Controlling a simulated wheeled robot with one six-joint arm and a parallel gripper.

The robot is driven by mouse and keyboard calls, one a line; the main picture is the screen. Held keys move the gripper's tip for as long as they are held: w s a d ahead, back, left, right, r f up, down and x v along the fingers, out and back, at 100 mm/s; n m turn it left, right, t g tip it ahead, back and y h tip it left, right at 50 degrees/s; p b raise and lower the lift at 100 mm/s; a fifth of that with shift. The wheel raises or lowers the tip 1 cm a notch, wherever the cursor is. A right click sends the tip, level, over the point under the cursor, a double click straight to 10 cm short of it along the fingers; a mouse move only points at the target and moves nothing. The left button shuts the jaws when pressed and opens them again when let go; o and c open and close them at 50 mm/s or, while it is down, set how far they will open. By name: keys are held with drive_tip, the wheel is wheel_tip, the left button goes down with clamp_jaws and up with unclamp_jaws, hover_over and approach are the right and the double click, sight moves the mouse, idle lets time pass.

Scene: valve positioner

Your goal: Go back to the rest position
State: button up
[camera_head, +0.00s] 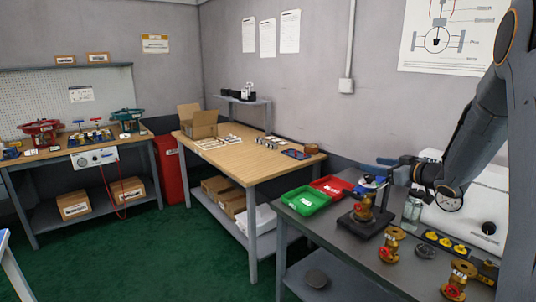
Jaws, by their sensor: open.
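My gripper (384,172) is at the end of my dark grey arm, at the right of the view. It points left, is open, and appears empty. It is above the back part of the dark grey bench (318,243). A brass valve (364,207) with a red part stands on a black stand (366,222) on that bench, below and a little left of my gripper. The gap between the fingers is small in this view, and I cannot tell how far the gripper is from the valve.
A green tray (305,200) and a red tray (332,187) lie at the bench's left. Brass valves (393,243) (459,279), yellow parts (445,241) and a white housing (478,205) occupy the right. A wooden table (236,160) stands left; green floor (150,250) is open.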

drive_tip(key=s+a+f+m+g+h+b, duration=0.2)
drive_tip(key=s+a+f+g, duration=0.2)
drive_tip(key=s, duration=0.9)
drive_tip(key=s+a+f+m+g+h+b, duration=0.2)
drive_tip(key=s+a+f+g, duration=0.3)
drive_tip(key=s, duration=0.8)
drive_tip(key=s+a+f+m+g+h+b, duration=0.2)
drive_tip(key=s+a+f+g, duration=0.2)
drive_tip(key=s+a+f, duration=0.4)
drive_tip(key=s+f, duration=0.1)
drive_tip(key=s, duration=0.4)
drive_tip(key=shift+a+f+m+g+h, duration=0.2)
drive_tip(key=shift+f+m+g+h, duration=0.1)
drive_tip(key=shift+f, duration=0.05)
